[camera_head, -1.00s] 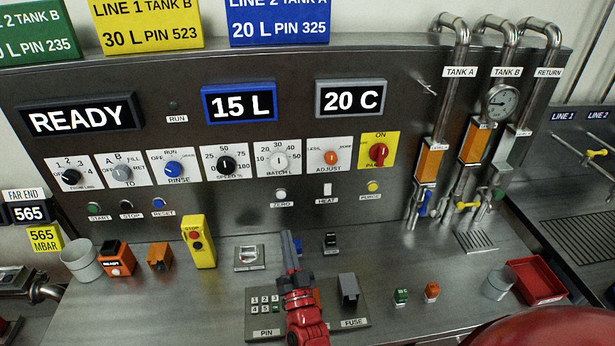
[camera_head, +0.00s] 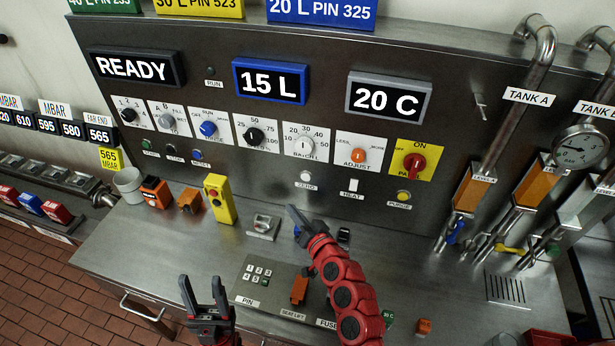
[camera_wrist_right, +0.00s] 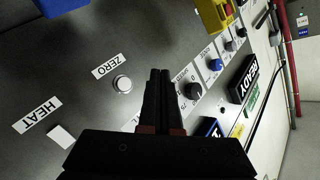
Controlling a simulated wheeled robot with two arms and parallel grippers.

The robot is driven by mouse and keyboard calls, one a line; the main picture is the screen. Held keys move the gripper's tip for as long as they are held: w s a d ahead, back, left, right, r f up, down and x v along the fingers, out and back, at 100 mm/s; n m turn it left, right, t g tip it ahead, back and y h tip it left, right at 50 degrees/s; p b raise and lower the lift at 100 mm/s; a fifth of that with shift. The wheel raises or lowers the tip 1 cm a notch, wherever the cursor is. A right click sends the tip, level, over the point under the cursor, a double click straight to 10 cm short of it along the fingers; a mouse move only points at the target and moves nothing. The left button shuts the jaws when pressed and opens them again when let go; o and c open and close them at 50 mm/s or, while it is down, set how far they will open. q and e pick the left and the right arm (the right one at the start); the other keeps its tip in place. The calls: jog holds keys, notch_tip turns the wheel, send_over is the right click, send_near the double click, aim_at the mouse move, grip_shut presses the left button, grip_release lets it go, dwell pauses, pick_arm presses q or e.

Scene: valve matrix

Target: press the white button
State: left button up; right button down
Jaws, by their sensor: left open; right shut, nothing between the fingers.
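The round white button (camera_head: 305,176) sits above the ZERO label on the steel panel, and it also shows in the right wrist view (camera_wrist_right: 123,83). My right gripper (camera_head: 293,210) is shut and empty, below and slightly left of the button in the head view. In the right wrist view its fingertips (camera_wrist_right: 160,74) are to the right of the button, apart from it in the picture; the depth gap is hard to tell. My left gripper (camera_head: 203,285) is open and empty over the front of the counter.
A white rectangular HEAT switch (camera_head: 353,185) is right of the button, with a yellow PURGE button (camera_head: 403,196) beyond. Dials line the panel above. A yellow pendant box (camera_head: 220,200) and a keypad plate (camera_head: 257,272) are on the counter near my arms.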

aim_at(306, 177)
jog(key=shift+w+d+b, duration=0.5)
jog(key=shift+w+d, duration=0.05)
jog(key=shift+w, duration=0.85)
jog(key=shift+w+d+b, duration=0.5)
jog(key=shift+w+b, duration=0.05)
jog(key=shift+w, duration=0.9)
jog(key=shift+w+d+b, duration=0.5)
jog(key=shift+w+d, duration=0.05)
jog(key=shift+w, duration=0.85)
jog(key=shift+w+d+b, duration=0.1)
jog(key=shift+w+b, duration=0.25)
jog(key=shift+b, duration=0.15)
